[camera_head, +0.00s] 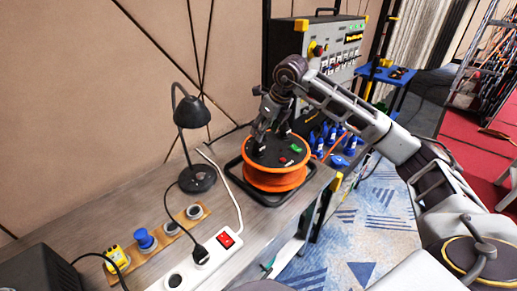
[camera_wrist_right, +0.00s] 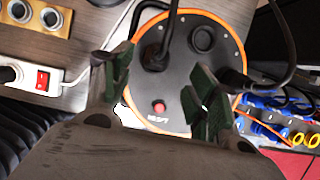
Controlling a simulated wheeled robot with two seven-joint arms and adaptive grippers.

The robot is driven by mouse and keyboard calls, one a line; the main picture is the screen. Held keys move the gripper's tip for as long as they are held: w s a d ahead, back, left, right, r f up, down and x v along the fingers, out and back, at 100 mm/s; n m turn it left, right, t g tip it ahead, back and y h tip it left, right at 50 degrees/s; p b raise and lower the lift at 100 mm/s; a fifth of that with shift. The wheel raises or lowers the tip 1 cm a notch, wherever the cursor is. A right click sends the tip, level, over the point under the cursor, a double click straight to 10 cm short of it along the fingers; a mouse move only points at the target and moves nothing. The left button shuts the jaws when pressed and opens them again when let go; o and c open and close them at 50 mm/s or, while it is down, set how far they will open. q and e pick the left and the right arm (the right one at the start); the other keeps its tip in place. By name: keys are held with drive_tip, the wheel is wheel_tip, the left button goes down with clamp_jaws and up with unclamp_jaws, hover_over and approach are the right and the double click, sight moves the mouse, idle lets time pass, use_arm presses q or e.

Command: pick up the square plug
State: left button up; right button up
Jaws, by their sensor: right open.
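An orange cable reel (camera_head: 275,180) with a dark top stands in a black tray on the bench. In the right wrist view, a black plug (camera_wrist_right: 155,55) with a black cable sits in the reel's top. A second black plug (camera_wrist_right: 236,78) sits to its right, partly behind a finger. My right gripper (camera_head: 271,129) is over the reel; in the wrist view its fingers (camera_wrist_right: 160,85) are apart with nothing between them. A boxy yellow plug (camera_head: 113,257) and a round blue plug (camera_head: 145,240) are in the wooden socket strip. I cannot tell which plug is meant as square.
A black desk lamp (camera_head: 197,177) stands left of the reel. A white power strip (camera_head: 206,262) with a red switch lies in front. Blue connectors (camera_head: 328,136) are right of the reel, and a grey control box (camera_head: 337,48) stands behind.

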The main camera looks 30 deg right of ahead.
sight(259, 147)
drive_tip(key=shift+x, duration=1.15)
drive_tip(key=shift+s+x, duration=0.15)
drive_tip(key=shift+x, duration=0.85)
drive_tip(key=shift+s+x, duration=0.15)
drive_tip(key=shift+x, duration=0.8)
drive_tip(key=shift+w+a+f, duration=0.2)
drive_tip(key=shift+w+f, duration=0.05)
drive_tip(key=shift+f, duration=0.45)
drive_tip(key=c, duration=1.2)
